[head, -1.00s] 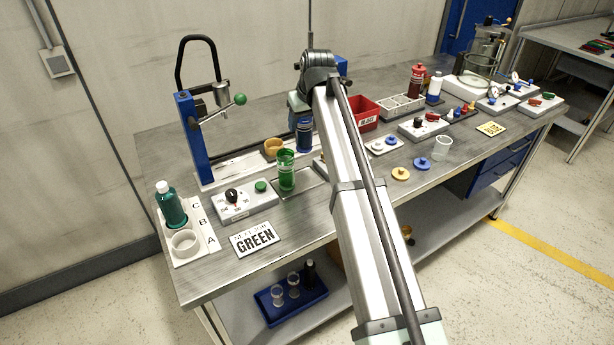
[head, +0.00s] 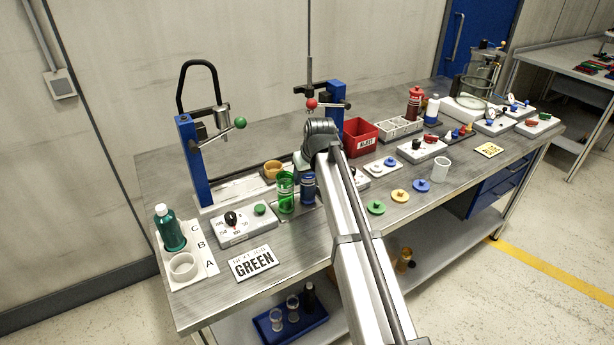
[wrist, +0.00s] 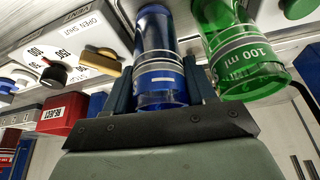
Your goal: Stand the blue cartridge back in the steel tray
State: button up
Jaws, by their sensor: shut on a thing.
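The blue cartridge (head: 308,188) is upright beside the green cartridge (head: 286,192), just to its right in the head view. The steel tray (head: 312,208) is the shallow plate under them, partly hidden by my arm. In the wrist view the blue cartridge (wrist: 155,50) sits between the fingers of my gripper (wrist: 160,85), which is shut on it. The green cartridge (wrist: 240,55) stands close beside one finger there. I cannot tell whether the blue cartridge's base touches the tray. My gripper is mostly hidden in the head view.
A dial box (head: 245,222) and a GREEN sign (head: 253,262) lie left of the tray. A red reject bin (head: 360,137) is back right. Green, yellow and blue discs lie to the right.

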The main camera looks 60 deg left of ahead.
jog(key=shift+f, duration=0.25)
jog(key=o, duration=1)
jog(key=shift+c, duration=0.2)
jog(key=shift+r, duration=0.15)
jog(key=v, duration=1.2)
jog(key=shift+d, duration=0.1)
